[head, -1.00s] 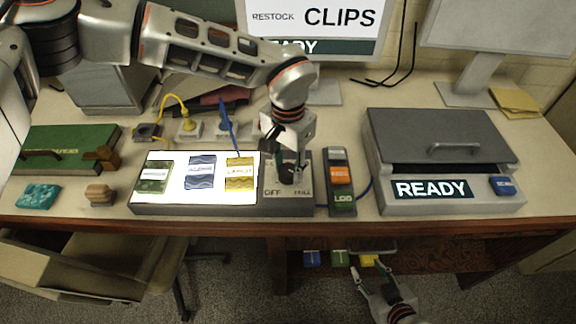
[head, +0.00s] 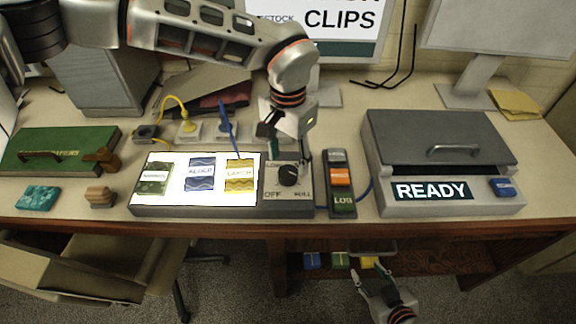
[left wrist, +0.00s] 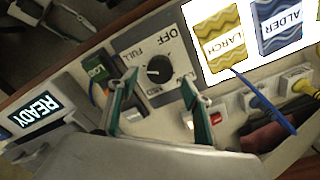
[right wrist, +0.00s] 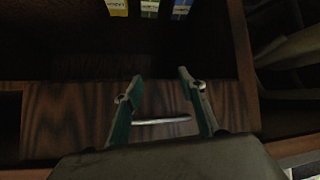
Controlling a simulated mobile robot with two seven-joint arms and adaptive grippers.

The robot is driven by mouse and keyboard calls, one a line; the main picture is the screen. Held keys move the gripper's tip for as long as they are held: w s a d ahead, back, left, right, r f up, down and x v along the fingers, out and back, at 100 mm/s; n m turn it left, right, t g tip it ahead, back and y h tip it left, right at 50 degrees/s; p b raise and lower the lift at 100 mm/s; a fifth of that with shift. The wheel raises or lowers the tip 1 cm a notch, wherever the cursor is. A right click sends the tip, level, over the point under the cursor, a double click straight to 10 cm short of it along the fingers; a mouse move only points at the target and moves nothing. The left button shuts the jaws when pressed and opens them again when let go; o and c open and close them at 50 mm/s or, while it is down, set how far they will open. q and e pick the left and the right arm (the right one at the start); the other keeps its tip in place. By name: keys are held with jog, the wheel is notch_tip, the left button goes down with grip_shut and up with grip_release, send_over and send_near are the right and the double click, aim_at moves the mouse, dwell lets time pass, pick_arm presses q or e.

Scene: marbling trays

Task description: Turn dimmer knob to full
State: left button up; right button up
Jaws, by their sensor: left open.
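The black dimmer knob (head: 289,175) sits on the grey control panel at the right end of the lit light box (head: 222,198). OFF is printed at its lower left and FULL at its lower right. In the left wrist view the knob (left wrist: 158,70) shows a small pale mark on the side away from LOW; its exact setting is hard to read. My left gripper (head: 287,141) is open and empty, above and behind the knob, apart from it. My right gripper (head: 369,276) is open below the desk front, by a metal handle (right wrist: 162,121).
A block with coloured buttons (head: 340,174) stands just right of the knob. The grey READY machine (head: 440,150) is further right. Cables and plugs (head: 188,127) lie behind the light box.

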aim_at(288, 172)
pick_arm(q)
notch_tip(288, 172, up, 8)
jog(key=shift+r, duration=0.15)
jog(key=shift+s, duration=0.15)
dwell(0.5)
